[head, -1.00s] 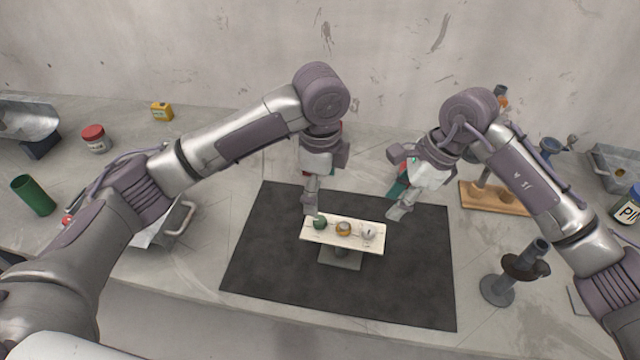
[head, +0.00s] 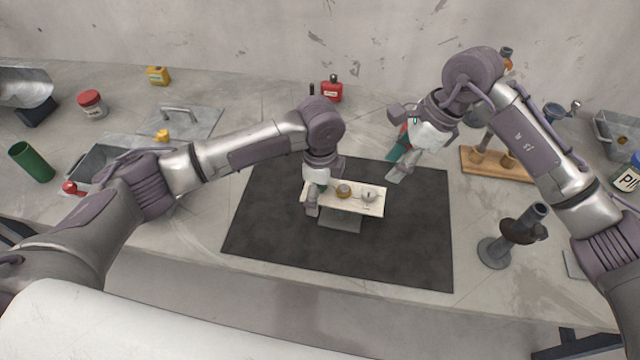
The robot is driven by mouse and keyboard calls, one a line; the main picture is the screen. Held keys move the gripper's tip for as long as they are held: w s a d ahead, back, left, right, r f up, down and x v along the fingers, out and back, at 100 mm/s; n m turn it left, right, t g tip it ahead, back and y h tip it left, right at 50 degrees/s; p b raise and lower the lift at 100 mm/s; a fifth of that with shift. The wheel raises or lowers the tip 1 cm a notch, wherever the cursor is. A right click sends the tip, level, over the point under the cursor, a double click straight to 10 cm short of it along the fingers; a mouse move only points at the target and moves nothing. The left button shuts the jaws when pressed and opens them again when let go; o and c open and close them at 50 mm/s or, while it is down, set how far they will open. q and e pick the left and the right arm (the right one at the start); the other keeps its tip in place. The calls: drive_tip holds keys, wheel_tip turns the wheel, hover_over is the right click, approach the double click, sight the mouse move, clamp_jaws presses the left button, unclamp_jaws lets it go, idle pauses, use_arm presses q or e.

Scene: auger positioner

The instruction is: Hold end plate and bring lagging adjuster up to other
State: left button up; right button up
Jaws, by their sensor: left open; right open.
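A cream end plate (head: 357,208) stands on a grey block (head: 341,220) on the dark mat. Along it sit a green adjuster (head: 322,188) at the left, a brass one (head: 344,191) in the middle and a silver one (head: 368,195) at the right. Which adjuster lags cannot be told at this size. My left gripper (head: 312,208) points down at the plate's left end, open, partly hiding the green adjuster; contact cannot be told. My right gripper (head: 399,172) is open and empty, above and beyond the plate's right end, apart from it.
The dark mat (head: 270,220) is clear around the stand. A dark flanged post (head: 497,252) stands at the right, with a wooden board (head: 510,174) behind it. A red bottle (head: 331,91) stands behind my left arm. A metal tray (head: 95,160) lies at the left.

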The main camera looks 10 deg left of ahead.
use_arm(q)
drive_tip(key=c, duration=1.5)
drive_tip(key=shift+c, duration=0.7)
use_arm(e)
drive_tip(key=shift+o, duration=1.3)
drive_tip(key=shift+s, duration=0.1)
drive_tip(key=m+t+h, duration=0.1)
drive_tip(key=m+t, duration=0.3)
drive_tip(key=m, duration=0.6)
approach(369, 192)
drive_tip(key=shift+m, duration=0.3)
drive_tip(key=x, duration=0.9)
